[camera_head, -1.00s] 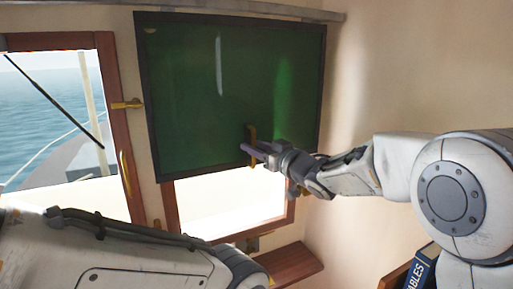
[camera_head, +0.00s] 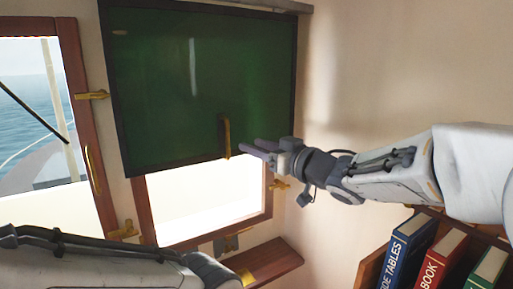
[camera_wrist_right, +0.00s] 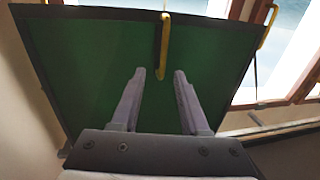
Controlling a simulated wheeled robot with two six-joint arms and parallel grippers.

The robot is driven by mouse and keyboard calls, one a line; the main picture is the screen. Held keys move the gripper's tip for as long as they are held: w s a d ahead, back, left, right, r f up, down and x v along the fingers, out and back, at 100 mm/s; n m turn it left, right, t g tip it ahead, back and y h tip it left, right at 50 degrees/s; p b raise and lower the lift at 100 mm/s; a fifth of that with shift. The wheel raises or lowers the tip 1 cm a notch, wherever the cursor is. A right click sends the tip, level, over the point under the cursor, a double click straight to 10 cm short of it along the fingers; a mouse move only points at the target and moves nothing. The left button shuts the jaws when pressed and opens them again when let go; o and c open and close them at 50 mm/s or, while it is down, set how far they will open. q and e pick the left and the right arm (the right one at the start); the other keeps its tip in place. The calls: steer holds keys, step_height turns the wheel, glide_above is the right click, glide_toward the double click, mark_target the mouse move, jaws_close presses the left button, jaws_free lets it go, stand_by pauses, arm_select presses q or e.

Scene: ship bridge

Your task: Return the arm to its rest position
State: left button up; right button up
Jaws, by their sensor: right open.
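My right gripper (camera_head: 262,150) is open and empty, just right of the yellow handle (camera_head: 226,138) of the green panel (camera_head: 170,85). The panel has a dark frame and covers the upper part of a window. In the right wrist view, the two fingers of my right gripper (camera_wrist_right: 158,95) are spread apart and point at the green panel (camera_wrist_right: 90,75). The yellow handle (camera_wrist_right: 164,45) stands beyond the fingertips, apart from them. My left arm crosses the lower left of the head view, and its gripper fingers do not show.
A brown wooden shelf (camera_head: 265,262) is below the window. Books (camera_head: 405,250) stand in a wooden rack at the lower right, beneath my right arm. A wood-framed window (camera_head: 40,110) with brass latches is on the left. Bare wall lies right of the panel.

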steer(key=s+d+f+m+g+h+b, duration=0.2)
steer(key=s+f+h, duration=0.35)
steer(key=f, duration=0.55)
steer(key=s+d+f+m+g+h+b, duration=0.2)
steer(key=s+f+h+b, duration=0.3)
steer(key=f, duration=0.7)
steer(key=s+d+f+g, duration=0.1)
steer(key=s+f+g, duration=0.2)
steer(key=s, duration=0.4)
steer(key=s+d+f+n+g+h, duration=0.1)
steer(key=s+f+g, duration=0.2)
steer(key=s, duration=0.5)
steer(key=s+d+f+n+g, duration=0.1)
steer(key=s+f+g, duration=0.1)
steer(key=s+f, duration=0.3)
steer(key=s, duration=0.3)
steer(key=shift+d+g, duration=0.35)
steer(key=shift+g, duration=0.05)
steer(key=shift+s, duration=0.15)
